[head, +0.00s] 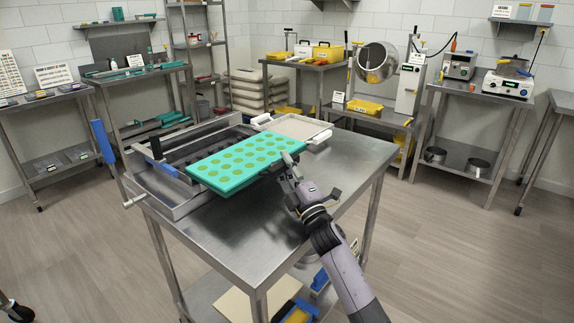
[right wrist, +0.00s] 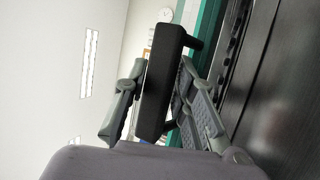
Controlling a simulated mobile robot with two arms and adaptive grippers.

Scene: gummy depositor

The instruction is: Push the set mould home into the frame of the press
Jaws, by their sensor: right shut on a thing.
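The mould (head: 243,176) is a teal slab with rows of yellow-green filled cavities. It lies across the right part of the grey metal frame of the press (head: 172,209), its right part projecting beyond it; the left part of the frame is uncovered. My right gripper (head: 291,168) is at the mould's right edge. In the right wrist view its fingers are shut on a black handle (right wrist: 160,80), with a teal strip (right wrist: 208,30) behind it. My left gripper is not in view.
The press has a blue-gripped lever (head: 103,141) at its left. A pale tray (head: 297,127) stands behind the mould. The steel table (head: 347,160) is clear on the right and front. Other benches line the walls, with open floor between.

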